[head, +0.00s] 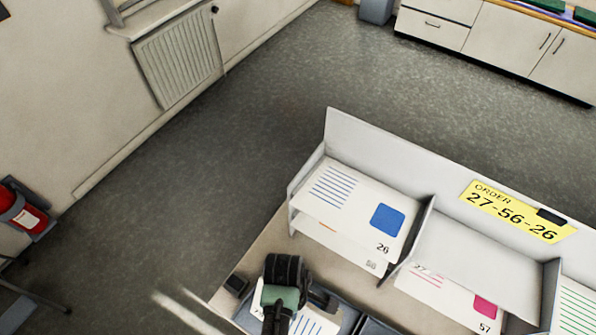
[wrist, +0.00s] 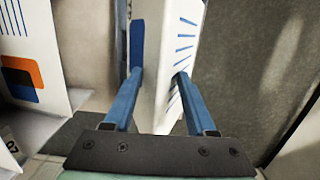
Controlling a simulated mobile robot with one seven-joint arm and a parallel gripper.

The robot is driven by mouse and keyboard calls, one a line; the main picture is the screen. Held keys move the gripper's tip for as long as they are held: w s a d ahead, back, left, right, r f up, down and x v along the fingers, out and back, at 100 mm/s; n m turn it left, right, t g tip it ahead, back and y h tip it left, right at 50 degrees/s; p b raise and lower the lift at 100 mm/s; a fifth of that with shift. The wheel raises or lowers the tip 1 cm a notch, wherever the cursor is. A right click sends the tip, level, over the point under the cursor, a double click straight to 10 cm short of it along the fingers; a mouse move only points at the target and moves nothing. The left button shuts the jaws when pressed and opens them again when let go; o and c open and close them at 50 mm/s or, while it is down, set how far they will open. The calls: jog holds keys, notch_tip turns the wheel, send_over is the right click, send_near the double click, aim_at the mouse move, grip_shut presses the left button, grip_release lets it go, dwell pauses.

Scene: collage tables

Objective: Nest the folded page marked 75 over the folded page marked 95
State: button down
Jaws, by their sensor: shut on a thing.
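My gripper (wrist: 160,74) has its blue fingers on both sides of a white folded page (wrist: 160,100) with blue stripes and a blue block, and is shut on it. In the head view my gripper (head: 316,300) is at the bottom centre, above the table's near part, with a blue-striped white page (head: 312,326) just below it. The held page's number is hidden. I cannot read 75 or 95 on any page; the pages marked 75 and 95 cannot be told apart here.
A white divided rack (head: 430,215) holds pages marked 26 (head: 350,205) and 57 (head: 440,294). Its middle upper shelf (head: 480,255) is bare. A yellow order sign (head: 515,210) is on its back. A page with an orange and blue square (wrist: 25,75) stands left of the held page.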

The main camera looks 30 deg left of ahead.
notch_tip(320, 180, down, 6)
jog(key=b, duration=0.5)
jog(key=shift+r, duration=0.2)
jog(key=shift+f+b, duration=1.9)
jog(key=shift+f, duration=0.75)
jog(key=shift+c, duration=0.7)
grip_release()
jog(key=shift+r, duration=0.1)
jog(key=r, duration=0.4)
jog(key=a+r, duration=0.1)
jog(key=r, duration=0.3)
jog(key=r+b, duration=0.1)
jog(key=r, duration=0.3)
jog(key=shift+a+r, duration=0.25)
jog(key=shift+r, duration=0.15)
